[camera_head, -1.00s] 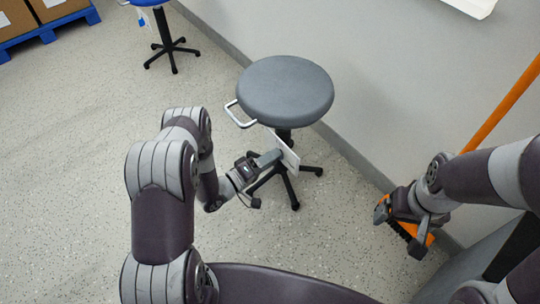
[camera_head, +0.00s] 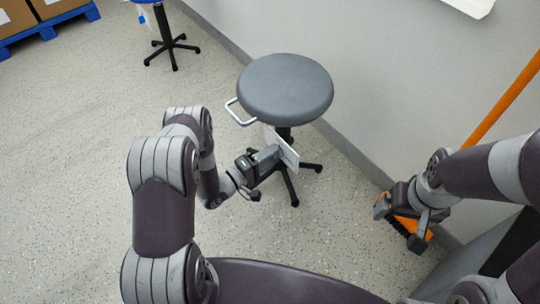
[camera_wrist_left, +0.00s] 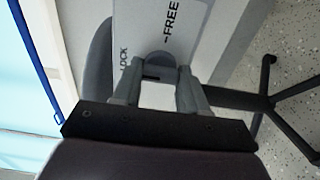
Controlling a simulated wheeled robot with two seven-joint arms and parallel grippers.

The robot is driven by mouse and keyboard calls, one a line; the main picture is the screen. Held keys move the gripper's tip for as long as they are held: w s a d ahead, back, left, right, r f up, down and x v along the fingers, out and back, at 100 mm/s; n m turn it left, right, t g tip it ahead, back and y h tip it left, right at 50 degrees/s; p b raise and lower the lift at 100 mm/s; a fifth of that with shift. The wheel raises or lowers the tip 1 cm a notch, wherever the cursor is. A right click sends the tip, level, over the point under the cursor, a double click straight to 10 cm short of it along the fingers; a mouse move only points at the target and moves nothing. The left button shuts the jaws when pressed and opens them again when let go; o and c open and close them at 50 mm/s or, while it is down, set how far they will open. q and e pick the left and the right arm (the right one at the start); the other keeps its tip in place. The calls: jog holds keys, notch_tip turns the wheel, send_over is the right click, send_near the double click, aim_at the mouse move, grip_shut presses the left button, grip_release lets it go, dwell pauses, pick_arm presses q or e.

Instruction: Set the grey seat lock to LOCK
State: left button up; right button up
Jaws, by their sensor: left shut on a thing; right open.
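The grey stool (camera_head: 285,88) stands near the wall, with a white label plate (camera_head: 291,154) beneath its seat. In the left wrist view the plate (camera_wrist_left: 185,45) reads LOCK at the left and FREE towards the right. A round grey knob, the seat lock (camera_wrist_left: 157,63), sits on the plate between these words. My left gripper (camera_head: 272,156) is at the plate; in its wrist view its fingers (camera_wrist_left: 158,84) are shut on the knob, one on each side. The fingers partly hide the knob, and I cannot tell its exact setting. My right gripper (camera_head: 399,227) is open, away from the stool.
A silver handle (camera_head: 238,115) juts from the seat's left side. The stool's black legs (camera_head: 290,187) spread below my left gripper. An orange broom (camera_head: 500,108) leans near my right gripper. A blue stool (camera_head: 162,25) stands farther back. The floor at left is clear.

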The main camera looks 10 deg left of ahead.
pick_arm(q)
jog(key=o, duration=1.1)
jog(key=shift+c, duration=0.2)
jog(key=shift+s, duration=0.1)
jog(key=p+v, duration=0.3)
jog(key=v, duration=0.9)
jog(key=shift+s+a, duration=0.2)
jog(key=shift+a, duration=0.05)
